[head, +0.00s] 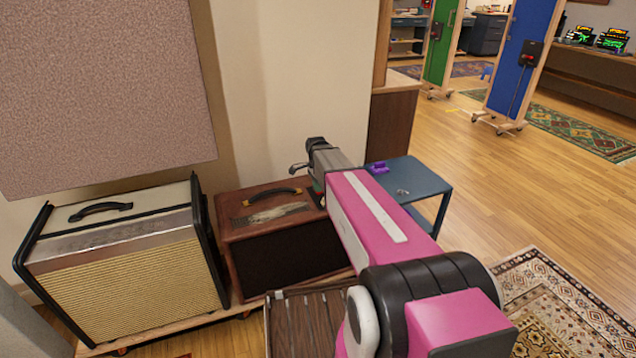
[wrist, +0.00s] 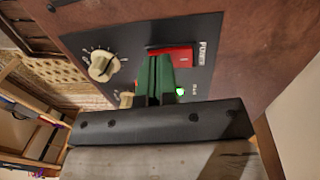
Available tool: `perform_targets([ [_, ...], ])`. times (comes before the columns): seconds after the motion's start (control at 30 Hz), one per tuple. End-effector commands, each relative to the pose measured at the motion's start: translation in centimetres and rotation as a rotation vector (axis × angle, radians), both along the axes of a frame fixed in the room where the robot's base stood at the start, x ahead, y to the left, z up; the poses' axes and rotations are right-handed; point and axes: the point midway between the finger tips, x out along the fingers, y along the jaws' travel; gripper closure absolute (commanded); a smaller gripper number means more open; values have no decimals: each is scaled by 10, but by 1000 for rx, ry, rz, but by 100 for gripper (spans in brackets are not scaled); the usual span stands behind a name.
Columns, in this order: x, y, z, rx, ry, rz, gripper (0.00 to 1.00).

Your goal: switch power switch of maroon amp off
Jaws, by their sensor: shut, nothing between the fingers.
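The maroon amp (head: 280,240) stands on a low wooden platform at the lower left of the head view, with a black handle on top. In the wrist view, its dark control panel (wrist: 110,45) fills the middle. The red power switch (wrist: 178,54) sits beside the "POWER" label, and a small green light (wrist: 180,91) is lit near it. My gripper (wrist: 157,62) has its green fingers shut and empty, with their tips right at the switch's lower edge. I cannot tell whether they touch it. My arm hides the amp's right end in the head view.
A cream-and-tan amp (head: 125,270) stands left of the maroon one. A small blue table (head: 405,185) with a purple item is to the right. A brown wooden-topped object (head: 315,320) stands in front. Knobs (wrist: 103,66) sit beside the switch. Open floor lies right.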

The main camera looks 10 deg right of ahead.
Motion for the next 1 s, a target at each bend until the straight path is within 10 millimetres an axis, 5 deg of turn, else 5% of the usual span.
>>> perform_targets([
  [1.0, 12, 2, -4, 1, -1, 0, 100],
])
